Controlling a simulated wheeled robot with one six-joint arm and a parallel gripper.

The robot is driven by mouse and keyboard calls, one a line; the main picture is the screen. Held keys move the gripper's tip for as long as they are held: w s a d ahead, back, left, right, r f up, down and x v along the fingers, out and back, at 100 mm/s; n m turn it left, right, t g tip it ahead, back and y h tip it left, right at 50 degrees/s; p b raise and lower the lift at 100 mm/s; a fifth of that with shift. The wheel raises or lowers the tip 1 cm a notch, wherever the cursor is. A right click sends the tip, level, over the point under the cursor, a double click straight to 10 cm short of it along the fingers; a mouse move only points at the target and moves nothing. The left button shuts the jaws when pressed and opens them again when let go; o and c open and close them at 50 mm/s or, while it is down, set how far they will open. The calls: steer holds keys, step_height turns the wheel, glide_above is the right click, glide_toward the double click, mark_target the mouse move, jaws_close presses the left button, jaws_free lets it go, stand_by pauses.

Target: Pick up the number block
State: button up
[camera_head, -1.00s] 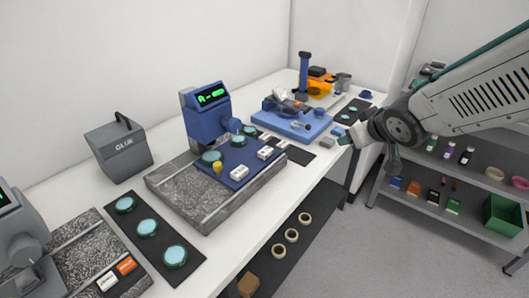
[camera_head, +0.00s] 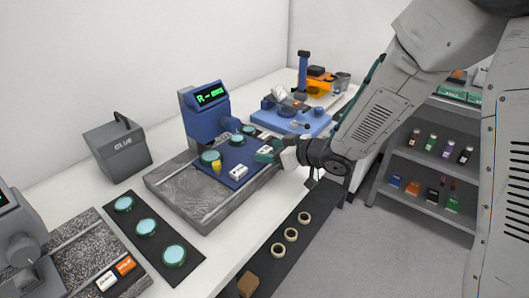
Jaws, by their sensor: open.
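Two small white blocks with dark marks lie on the blue plate (camera_head: 226,180) of the middle instrument. The nearer white block (camera_head: 238,172) is in clear view. The farther white block (camera_head: 264,149) is right at my gripper (camera_head: 268,154) and partly covered by it. The print on both is too small to read, so I cannot tell which is the number block.
A blue instrument (camera_head: 207,118) with a green display stands behind the plate, with teal discs (camera_head: 210,157) and a yellow piece (camera_head: 217,167) nearby. A grey GLUE box (camera_head: 118,147) stands left. White and orange blocks (camera_head: 125,265) lie at lower left. Shelves (camera_head: 432,160) stand right.

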steer(key=shift+w+a+f, duration=0.25)
steer(key=shift+w+a, duration=0.15)
steer(key=shift+a, duration=0.1)
steer(key=c, duration=1)
steer(key=shift+c, duration=0.2)
